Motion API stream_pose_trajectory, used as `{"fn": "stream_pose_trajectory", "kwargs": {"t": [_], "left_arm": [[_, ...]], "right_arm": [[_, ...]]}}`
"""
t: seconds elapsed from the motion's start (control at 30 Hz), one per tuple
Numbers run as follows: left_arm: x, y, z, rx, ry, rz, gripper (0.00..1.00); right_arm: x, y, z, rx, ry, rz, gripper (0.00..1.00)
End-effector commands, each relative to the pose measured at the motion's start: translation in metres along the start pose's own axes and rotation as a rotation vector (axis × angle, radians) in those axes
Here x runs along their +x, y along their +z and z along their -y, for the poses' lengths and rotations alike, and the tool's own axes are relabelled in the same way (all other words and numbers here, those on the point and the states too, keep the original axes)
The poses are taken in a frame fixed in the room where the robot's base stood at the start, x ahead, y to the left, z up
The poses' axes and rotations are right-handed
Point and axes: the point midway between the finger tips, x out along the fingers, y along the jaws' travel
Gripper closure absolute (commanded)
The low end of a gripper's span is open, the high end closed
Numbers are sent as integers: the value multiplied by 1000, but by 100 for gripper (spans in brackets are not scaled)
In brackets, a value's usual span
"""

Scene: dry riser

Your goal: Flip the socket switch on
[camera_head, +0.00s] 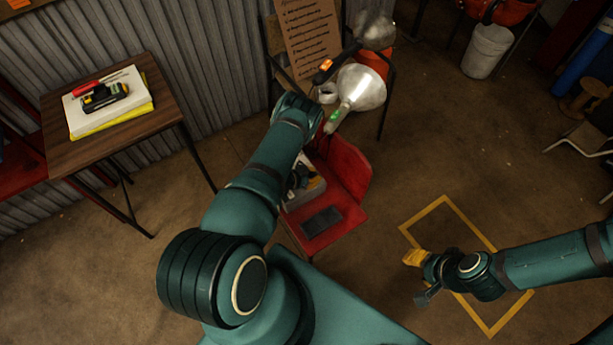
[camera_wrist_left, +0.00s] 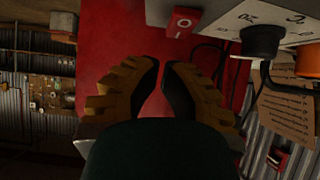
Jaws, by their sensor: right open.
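In the left wrist view a small red switch (camera_wrist_left: 183,22) with a white O mark sits at the top, on the edge of a light grey socket unit (camera_wrist_left: 225,18). A black plug (camera_wrist_left: 262,40) and an orange plug (camera_wrist_left: 308,62) are in the unit. My left gripper (camera_wrist_left: 162,64) points at the switch from below, apart from it in the picture. Its fingertips are nearly together, with a thin gap and nothing held. In the head view my left arm hides these fingers. My right gripper (camera_head: 416,276) is open and empty, low over the floor at right.
A red chair (camera_head: 348,168) holds a dark flat object (camera_head: 321,221). A lamp (camera_head: 360,88) and a cardboard sign (camera_head: 308,35) stand behind it. A wooden table (camera_head: 58,144) with tools is at left. The floor (camera_head: 420,165) right of the chair is clear.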

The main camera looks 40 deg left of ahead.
Motion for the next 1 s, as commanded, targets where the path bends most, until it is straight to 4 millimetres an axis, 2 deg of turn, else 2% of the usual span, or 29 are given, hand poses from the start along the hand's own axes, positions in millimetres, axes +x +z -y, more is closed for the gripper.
{"fn": "stream_pose_trajectory", "kwargs": {"t": [0.2,0.67,1.0], "left_arm": [[14,14,0,1,1,-1,100],[16,14,0,1,0,5,100],[24,19,0,0,1,145,100]], "right_arm": [[6,-1,-2,0,0,-3,53],[7,-1,-2,-1,0,-4,53],[12,-2,-5,-1,0,-7,53]]}}
